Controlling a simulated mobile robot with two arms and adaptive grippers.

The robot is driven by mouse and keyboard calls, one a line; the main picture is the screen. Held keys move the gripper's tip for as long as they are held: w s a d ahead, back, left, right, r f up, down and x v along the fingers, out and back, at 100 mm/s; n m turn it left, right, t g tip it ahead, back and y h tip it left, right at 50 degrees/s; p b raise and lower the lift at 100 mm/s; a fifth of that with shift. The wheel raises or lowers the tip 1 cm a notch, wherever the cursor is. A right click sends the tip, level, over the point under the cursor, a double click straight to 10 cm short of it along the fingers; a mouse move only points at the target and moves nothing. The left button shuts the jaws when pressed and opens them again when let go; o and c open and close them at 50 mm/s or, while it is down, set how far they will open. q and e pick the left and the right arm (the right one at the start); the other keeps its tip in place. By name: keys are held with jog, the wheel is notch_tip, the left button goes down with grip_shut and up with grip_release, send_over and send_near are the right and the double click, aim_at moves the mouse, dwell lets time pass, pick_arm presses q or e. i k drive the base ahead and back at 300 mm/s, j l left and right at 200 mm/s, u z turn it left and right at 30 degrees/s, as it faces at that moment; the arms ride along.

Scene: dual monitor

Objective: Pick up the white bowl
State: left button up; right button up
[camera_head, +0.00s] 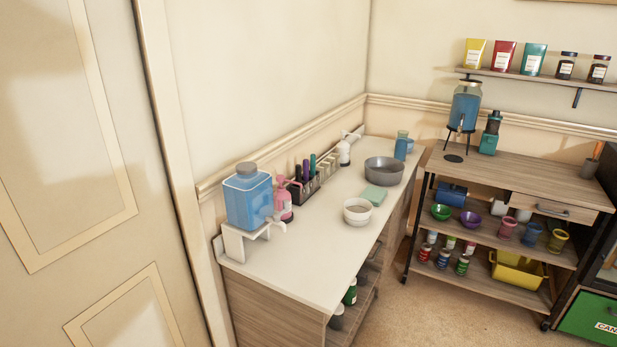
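The white bowl (357,213) stands upright on the pale top of the long wooden counter (305,247), near its right edge. Its inside looks brownish, but I cannot tell whether it holds anything. A folded green cloth (375,195) lies just behind it, and a larger grey bowl (384,171) stands further back. Neither of my grippers shows in the head view.
A blue water dispenser (248,197) on a white stand and a pink pump bottle (283,204) are left of the bowl. A dark rack (306,187) lines the wall. A wooden shelf cart (480,172) stands at right. The counter's front is clear.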

aim_at(357, 211)
jog(key=i+l+u, duration=0.15)
jog(key=u, duration=0.3)
jog(key=i+l+u, duration=0.15)
jog(key=u, duration=0.25)
jog(key=k+l, duration=0.05)
jog(key=l, duration=0.05)
